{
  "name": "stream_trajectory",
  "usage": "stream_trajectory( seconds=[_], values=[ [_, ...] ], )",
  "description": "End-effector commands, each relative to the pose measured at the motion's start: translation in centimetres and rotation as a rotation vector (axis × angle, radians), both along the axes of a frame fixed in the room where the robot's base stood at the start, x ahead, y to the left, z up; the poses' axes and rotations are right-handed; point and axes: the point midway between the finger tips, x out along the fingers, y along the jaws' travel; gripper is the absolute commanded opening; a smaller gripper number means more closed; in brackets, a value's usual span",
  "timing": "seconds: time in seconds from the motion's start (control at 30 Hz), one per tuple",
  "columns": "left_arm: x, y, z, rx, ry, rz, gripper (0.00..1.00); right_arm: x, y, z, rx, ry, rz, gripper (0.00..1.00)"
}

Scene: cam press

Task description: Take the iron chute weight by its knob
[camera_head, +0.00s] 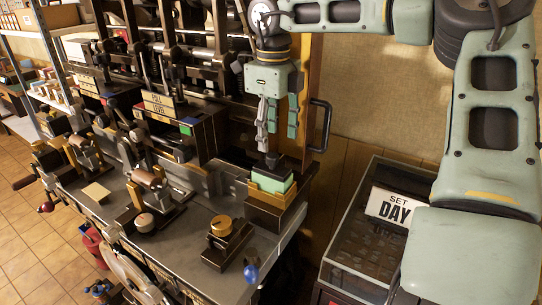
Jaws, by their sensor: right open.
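The iron chute weight (270,168) looks like a dark block on top of a stack of pale green cards (272,182). The stack sits in a dark brown and yellow box at the right end of the grey bench. Its small dark knob (272,158) stands up from the top, just under my right gripper. My right gripper (277,141) points down with its fingers apart, directly above the knob. The fingertips partly overlap the knob's surroundings, and I cannot tell whether they touch it. My left gripper is not in view.
A brass-topped device (222,228) stands on the bench (185,255) in front. A glass-topped case (360,235) with a "SET DAY" sign (391,206) is at right.

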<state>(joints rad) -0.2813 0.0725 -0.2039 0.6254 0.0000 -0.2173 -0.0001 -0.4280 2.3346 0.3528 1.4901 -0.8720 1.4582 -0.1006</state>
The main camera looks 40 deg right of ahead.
Motion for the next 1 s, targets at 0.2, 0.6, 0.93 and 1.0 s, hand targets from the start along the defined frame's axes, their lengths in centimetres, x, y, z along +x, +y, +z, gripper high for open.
stream_trajectory(
  seconds=[0.2, 0.6, 0.93, 1.0],
  values=[
    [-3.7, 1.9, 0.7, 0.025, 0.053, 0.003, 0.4, -0.1, 0.1, -2.4, 0.002, 0.005, 0.0, 0.55],
    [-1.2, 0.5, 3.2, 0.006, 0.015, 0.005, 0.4, -0.2, 0.5, -7.2, 0.002, 0.002, -0.002, 0.55],
    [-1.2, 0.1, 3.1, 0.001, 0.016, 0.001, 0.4, -0.2, 0.5, -7.4, 0.001, 0.0, -0.003, 0.46],
    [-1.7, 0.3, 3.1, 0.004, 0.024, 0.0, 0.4, -0.2, 0.5, -7.4, 0.001, 0.0, -0.002, 0.4]
  ],
)
